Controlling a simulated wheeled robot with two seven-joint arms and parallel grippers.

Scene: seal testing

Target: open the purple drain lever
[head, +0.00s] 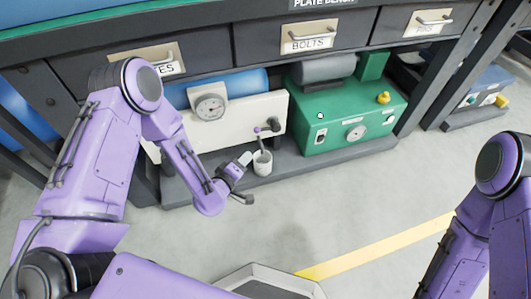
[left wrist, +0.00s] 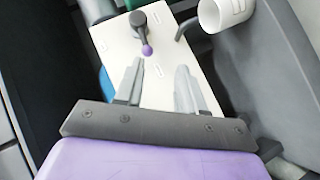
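The purple drain lever has a dark grey arm with a small purple ball at its end (head: 257,130). It sits on the lower right of a cream panel (head: 225,128). In the left wrist view the lever (left wrist: 141,28) hangs from a dark round pivot, with its ball just beyond the fingertips. My left gripper (head: 246,178) is open and empty, in front of and below the lever. Its two spread fingers also show in the left wrist view (left wrist: 158,85), pointing at the panel and apart from the lever. My right gripper is out of view.
A white cup (head: 262,163) stands below a dark spout (left wrist: 187,26), close to my left gripper. A green machine (head: 345,110) stands to the right and a dial gauge (head: 210,107) is on the panel. Labelled drawers (head: 308,40) overhang above. The floor in front is clear.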

